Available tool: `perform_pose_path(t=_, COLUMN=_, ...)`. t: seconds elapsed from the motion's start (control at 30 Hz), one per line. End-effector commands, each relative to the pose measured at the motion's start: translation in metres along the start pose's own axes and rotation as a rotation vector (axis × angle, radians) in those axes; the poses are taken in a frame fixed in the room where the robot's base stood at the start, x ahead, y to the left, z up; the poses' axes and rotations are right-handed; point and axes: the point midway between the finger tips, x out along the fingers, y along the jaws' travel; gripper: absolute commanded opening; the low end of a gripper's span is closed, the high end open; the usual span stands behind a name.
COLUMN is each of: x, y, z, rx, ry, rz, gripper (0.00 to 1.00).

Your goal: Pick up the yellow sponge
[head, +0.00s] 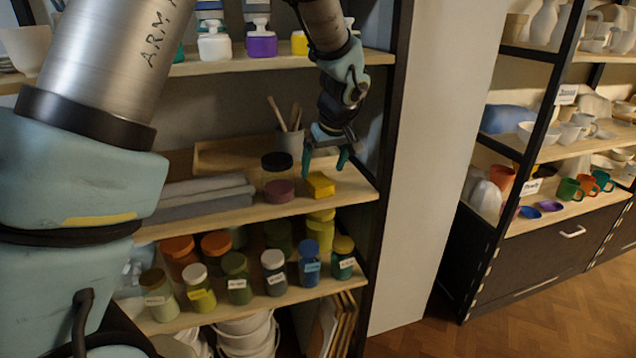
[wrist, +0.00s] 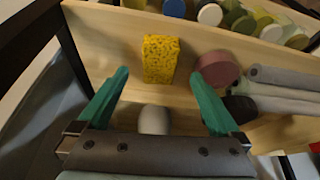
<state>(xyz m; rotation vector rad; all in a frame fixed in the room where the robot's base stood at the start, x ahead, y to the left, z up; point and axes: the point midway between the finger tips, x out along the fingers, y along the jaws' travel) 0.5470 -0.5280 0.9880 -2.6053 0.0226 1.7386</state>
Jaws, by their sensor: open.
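The yellow sponge (head: 320,185) is a small block lying on the middle wooden shelf, near its front edge and toward the right end. In the wrist view the sponge (wrist: 161,59) shows a pitted surface and lies beyond the fingertips, between their lines. My gripper (head: 326,170) hangs just above and behind the sponge with its teal fingers spread. In the wrist view my gripper (wrist: 161,77) is open, with nothing between the fingers. I cannot tell the exact gap between fingers and sponge.
A mauve round block (head: 279,190) lies left of the sponge, with a dark jar (head: 277,163) behind it. Folded grey cloths (head: 200,197) lie farther left. A pot with brushes (head: 288,141) stands behind. Lidded jars (head: 309,262) fill the shelf below; a shelf with bottles (head: 261,40) is above.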

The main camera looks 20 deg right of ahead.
Motion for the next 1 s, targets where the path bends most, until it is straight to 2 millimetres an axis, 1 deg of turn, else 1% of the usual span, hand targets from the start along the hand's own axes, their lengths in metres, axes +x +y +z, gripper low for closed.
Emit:
perform_pose_path(t=0.2, x=0.025, y=0.001, z=-0.008, rx=0.0, ry=-0.004, rz=-0.003, gripper=1.0)
perform_pose_path(t=0.3, x=0.038, y=0.001, z=-0.007, rx=0.002, ry=-0.003, rz=-0.002, gripper=1.0)
perform_pose_path(t=0.37, x=0.043, y=0.001, z=-0.007, rx=0.001, ry=-0.003, rz=-0.002, gripper=1.0)
perform_pose_path(t=0.47, x=0.047, y=0.001, z=-0.006, rx=-0.001, ry=-0.002, rz=0.0, gripper=1.0)
perform_pose_path(t=0.67, x=0.048, y=0.002, z=-0.006, rx=0.0, ry=-0.002, rz=0.001, gripper=0.99)
perform_pose_path(t=1.0, x=0.048, y=0.001, z=-0.006, rx=0.0, ry=-0.002, rz=0.0, gripper=0.61)
